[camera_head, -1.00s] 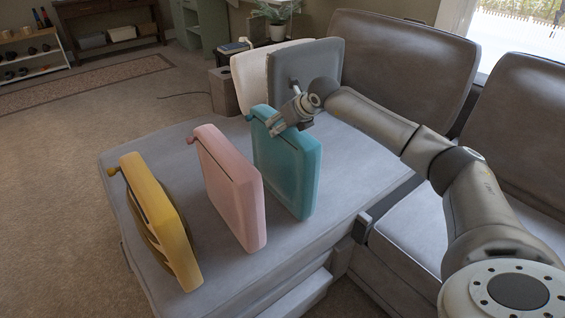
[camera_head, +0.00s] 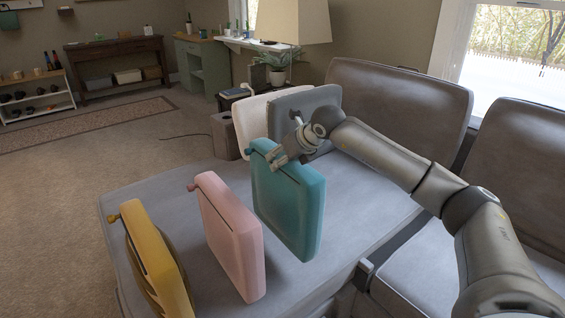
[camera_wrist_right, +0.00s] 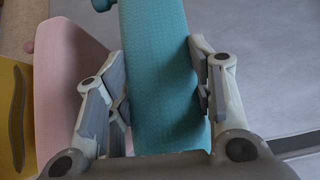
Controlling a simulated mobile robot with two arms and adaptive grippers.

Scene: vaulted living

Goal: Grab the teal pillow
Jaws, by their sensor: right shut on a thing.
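The teal pillow (camera_head: 290,205) stands on edge at or just above the grey sofa seat, to the right of a pink pillow. My right gripper (camera_head: 279,160) is at its top edge, reached from the right. In the right wrist view the two fingers (camera_wrist_right: 164,103) press on opposite faces of the teal pillow (camera_wrist_right: 158,60), shut on it. Whether the pillow's lower edge touches the seat is hard to tell. My left gripper does not show.
The pink pillow (camera_head: 232,240) and a yellow pillow (camera_head: 155,262) stand close on the left. A grey pillow (camera_head: 300,105) and a white pillow (camera_head: 250,118) lean behind. The sofa seat (camera_head: 375,205) is bare on the right. A lampshade (camera_head: 293,22) hangs beyond.

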